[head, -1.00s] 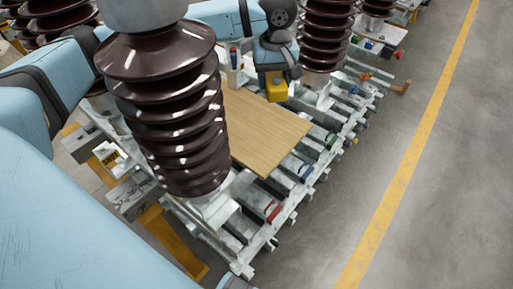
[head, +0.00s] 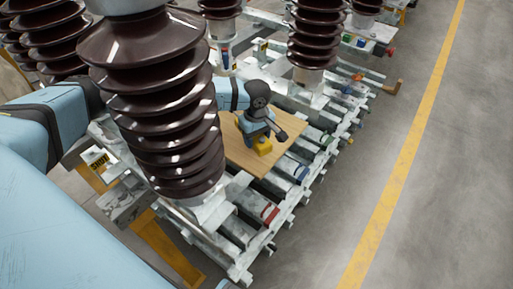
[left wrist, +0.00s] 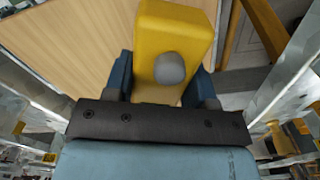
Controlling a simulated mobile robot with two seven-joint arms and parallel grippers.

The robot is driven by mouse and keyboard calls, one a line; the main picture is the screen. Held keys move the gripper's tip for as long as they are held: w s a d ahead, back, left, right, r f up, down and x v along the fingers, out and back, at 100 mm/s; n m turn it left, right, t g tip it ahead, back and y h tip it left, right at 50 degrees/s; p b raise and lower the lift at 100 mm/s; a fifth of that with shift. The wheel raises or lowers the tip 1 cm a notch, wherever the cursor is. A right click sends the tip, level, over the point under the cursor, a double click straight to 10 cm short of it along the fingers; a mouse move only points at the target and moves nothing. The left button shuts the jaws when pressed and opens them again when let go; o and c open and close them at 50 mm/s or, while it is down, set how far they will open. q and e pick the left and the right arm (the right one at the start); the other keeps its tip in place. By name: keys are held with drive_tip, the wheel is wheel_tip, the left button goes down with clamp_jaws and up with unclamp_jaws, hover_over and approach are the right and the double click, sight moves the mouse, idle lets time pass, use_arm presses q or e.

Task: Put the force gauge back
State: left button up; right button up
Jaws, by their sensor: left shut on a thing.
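A yellow block-like device with a grey round part, which I take for the force gauge (head: 263,147), is held in my left gripper (head: 257,136). It lies over the near part of a wooden board (head: 240,154); I cannot tell whether it touches the board. In the left wrist view the yellow gauge (left wrist: 175,35) sits between the two fingers of the left gripper (left wrist: 163,82), with the board (left wrist: 65,40) to its left. My right gripper is not in view.
A large brown ribbed insulator (head: 160,110) stands close on the left of the board. Another insulator (head: 318,35) stands behind it. Metal rails with coloured clamps (head: 270,213) run along the board's right side. The floor beyond, with a yellow line (head: 400,170), is clear.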

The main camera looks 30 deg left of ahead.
use_arm(q)
drive_tip(key=shift+f, duration=2.4)
drive_tip(key=shift+f+b, duration=0.2)
drive_tip(key=shift+b, duration=0.1)
drive_tip(key=o, duration=1.3)
drive_tip(key=shift+o, duration=0.2)
drive_tip(key=shift+r, duration=0.1)
wheel_tip(320, 180, up, 12)
drive_tip(key=shift+r+p, duration=0.1)
drive_tip(key=shift+p, duration=0.35)
